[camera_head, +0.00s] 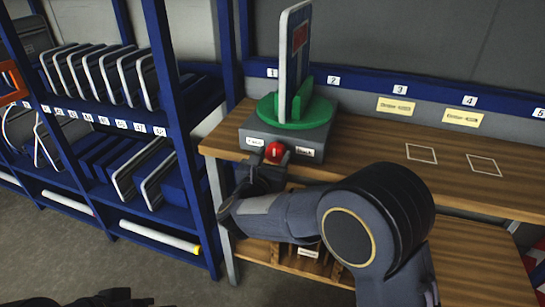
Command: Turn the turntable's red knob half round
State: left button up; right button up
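The turntable (270,108) is a green disc on a grey box (297,138) at the left end of the wooden bench. A road sign (284,75) with a white rim stands upright on it in a green holder (306,100), seen nearly edge-on. The red knob (274,152) is on the box's front face, between two small labels. My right gripper (259,166) is at the box's front, just below and left of the knob. Its fingers are dark and small, so contact and opening are unclear. Part of my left gripper (112,299) shows at the bottom edge.
A blue shelf rack (174,90) with several upright signs stands at left, close to the bench. The wooden bench top (370,145) is clear to the right, with white marked squares (421,153). A numbered blue rail (365,84) runs behind.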

jog(key=c, duration=0.5)
